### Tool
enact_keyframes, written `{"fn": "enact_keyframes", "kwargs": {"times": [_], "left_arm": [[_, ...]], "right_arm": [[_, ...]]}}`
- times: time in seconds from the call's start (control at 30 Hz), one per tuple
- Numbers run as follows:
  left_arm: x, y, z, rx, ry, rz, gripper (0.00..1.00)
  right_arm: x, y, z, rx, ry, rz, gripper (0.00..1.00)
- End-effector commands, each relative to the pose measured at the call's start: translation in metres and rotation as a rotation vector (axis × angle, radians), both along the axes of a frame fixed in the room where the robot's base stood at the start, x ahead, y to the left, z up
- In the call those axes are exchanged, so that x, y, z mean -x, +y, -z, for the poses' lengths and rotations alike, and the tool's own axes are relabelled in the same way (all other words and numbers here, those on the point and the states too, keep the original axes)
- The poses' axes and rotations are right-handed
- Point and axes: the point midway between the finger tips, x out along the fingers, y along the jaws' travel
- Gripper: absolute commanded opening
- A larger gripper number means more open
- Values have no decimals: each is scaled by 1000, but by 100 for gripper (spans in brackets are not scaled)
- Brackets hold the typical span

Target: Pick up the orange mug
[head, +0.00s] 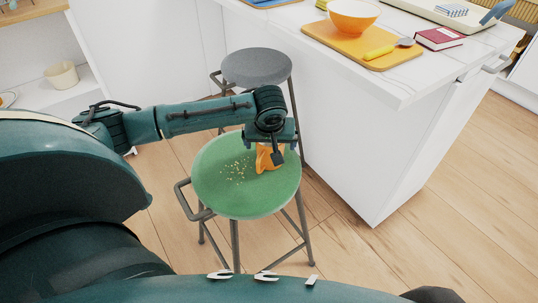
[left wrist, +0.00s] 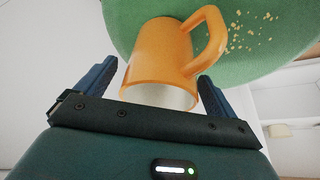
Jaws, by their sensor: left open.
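The orange mug (head: 266,160) stands on the green seat of a stool (head: 225,195), near the seat's right side in the head view. My left gripper hangs over the mug and hides part of it. In the left wrist view the mug (left wrist: 160,55) lies between and beyond the two fingers of my left gripper (left wrist: 155,85). The fingers are spread on either side of its pale rim, with a gap visible at each side. The mug's handle (left wrist: 213,40) points to the upper right in that view. My right gripper is not in view.
Crumbs (head: 236,170) lie on the green seat left of the mug. A grey stool (head: 257,66) stands behind. A white counter (head: 400,78) to the right carries an orange bowl (head: 353,15) on a board (head: 325,36) and a red book (head: 440,38). Wooden floor lies open in front.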

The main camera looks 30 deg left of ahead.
Motion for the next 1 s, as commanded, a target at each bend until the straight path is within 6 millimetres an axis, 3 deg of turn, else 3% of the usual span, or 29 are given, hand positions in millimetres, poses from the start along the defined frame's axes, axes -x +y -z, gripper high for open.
{"fn": "enact_keyframes", "kwargs": {"times": [0.27,0.9,1.0], "left_arm": [[-1,0,2,0,-1,1,92],[-1,0,2,0,0,1,40],[-1,0,1,0,-2,0,37]], "right_arm": [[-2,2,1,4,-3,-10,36],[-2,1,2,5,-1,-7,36],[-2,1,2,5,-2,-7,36]]}}
